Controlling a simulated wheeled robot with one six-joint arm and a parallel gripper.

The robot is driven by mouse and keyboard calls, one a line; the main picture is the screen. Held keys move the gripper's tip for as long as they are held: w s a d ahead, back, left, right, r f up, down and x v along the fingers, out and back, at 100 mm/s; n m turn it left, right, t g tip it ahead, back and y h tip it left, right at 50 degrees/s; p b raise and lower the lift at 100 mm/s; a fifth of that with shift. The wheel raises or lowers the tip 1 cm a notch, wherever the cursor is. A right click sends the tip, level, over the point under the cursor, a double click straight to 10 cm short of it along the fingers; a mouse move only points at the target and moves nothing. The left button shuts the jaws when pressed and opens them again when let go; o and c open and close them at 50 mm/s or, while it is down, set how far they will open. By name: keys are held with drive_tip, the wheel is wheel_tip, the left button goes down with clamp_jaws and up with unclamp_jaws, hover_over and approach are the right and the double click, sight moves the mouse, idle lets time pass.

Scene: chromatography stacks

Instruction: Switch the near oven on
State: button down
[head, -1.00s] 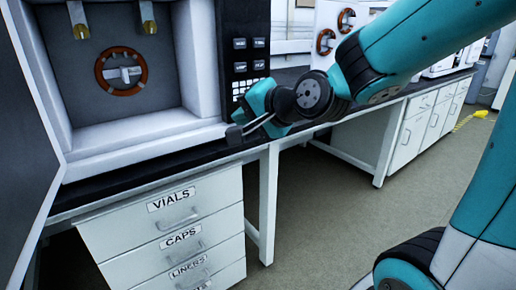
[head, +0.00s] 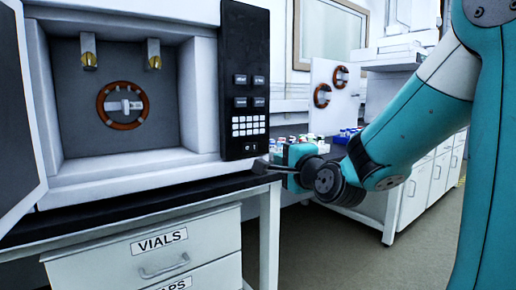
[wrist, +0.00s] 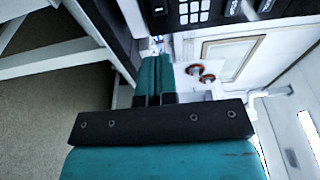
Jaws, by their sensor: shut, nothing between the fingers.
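The near oven (head: 200,95) is a white box on the bench, its door (head: 20,110) open at the left. Its black control panel (head: 245,55) is on the right side of the front, with several buttons and a white keypad (head: 249,126). A small marked element (head: 250,147), perhaps a switch, sits below the keypad. My gripper (head: 262,167) is shut and empty, just below and right of the panel's lower edge. In the wrist view, my gripper's fingers (wrist: 155,75) lie together, and the panel's keypad (wrist: 193,11) shows at the top.
Inside the oven are a red-brown coil (head: 104,116) and two brass fittings. The dark bench top (head: 130,198) runs beneath it, above a drawer labelled VIALS (head: 150,262). Vials (head: 290,143) and a white panel with two coils (head: 335,110) stand behind my arm.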

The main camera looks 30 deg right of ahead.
drive_tip(key=w+p, duration=0.1)
drive_tip(key=p, duration=1.4)
approach(254, 147)
drive_tip(key=w, duration=0.4)
drive_tip(key=w+d, duration=0.1)
drive_tip(key=w, duration=0.1)
drive_tip(key=shift+w+r, duration=0.2)
drive_tip(key=shift+r, duration=0.1)
drive_tip(key=shift+w+d+f, duration=0.2)
drive_tip(key=shift+w, duration=0.35)
drive_tip(key=shift+a, duration=0.1)
